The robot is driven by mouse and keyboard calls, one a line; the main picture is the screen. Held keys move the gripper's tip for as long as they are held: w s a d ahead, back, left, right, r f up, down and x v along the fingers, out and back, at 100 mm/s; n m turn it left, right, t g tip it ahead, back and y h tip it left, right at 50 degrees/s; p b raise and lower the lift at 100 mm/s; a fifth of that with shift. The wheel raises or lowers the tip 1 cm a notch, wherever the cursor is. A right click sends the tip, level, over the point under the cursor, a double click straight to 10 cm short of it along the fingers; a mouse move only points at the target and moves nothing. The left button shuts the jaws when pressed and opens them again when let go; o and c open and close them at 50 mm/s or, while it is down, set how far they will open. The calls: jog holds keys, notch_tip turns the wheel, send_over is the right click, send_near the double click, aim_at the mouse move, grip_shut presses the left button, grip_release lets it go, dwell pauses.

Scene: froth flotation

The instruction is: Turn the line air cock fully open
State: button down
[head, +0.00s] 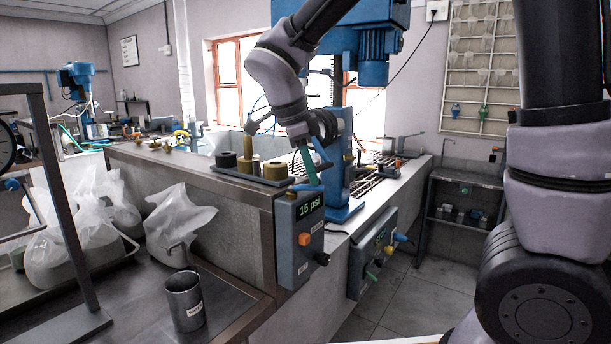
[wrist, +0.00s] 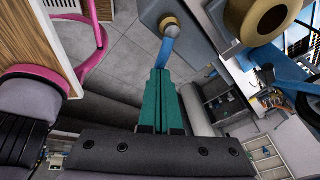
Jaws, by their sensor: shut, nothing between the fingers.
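In the wrist view a flat blue lever (wrist: 167,50) runs from a round grey-and-tan hub (wrist: 169,26) on a grey surface; I take it for the line air cock. My gripper (wrist: 161,72) is shut and empty, its green fingers together with their tips at or very near the lever's free end. I cannot tell whether they touch. In the head view my gripper (head: 313,181) points down above the grey control box (head: 300,235), which reads 15 psi.
A black tray (head: 250,177) with several weights or rolls stands on the bench beside my gripper. The blue flotation machine (head: 340,190) rises close behind it. Plastic bags (head: 178,222) and a metal beaker (head: 185,300) sit at the left.

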jog(key=w+n+y, duration=0.1)
jog(key=n, duration=0.2)
jog(key=w+n+t, duration=0.1)
jog(key=n, duration=0.2)
jog(key=w+n+y, duration=0.1)
jog(key=n, duration=0.2)
jog(key=shift+w+t+y, duration=0.2)
jog(key=shift+t+y, duration=0.1)
jog(key=shift+t, duration=0.1)
jog(key=shift+w+a, duration=0.1)
jog(key=shift+a, duration=0.05)
jog(key=shift+w+a, duration=0.1)
jog(key=shift+w, duration=0.05)
dwell(1.6)
dwell(1.0)
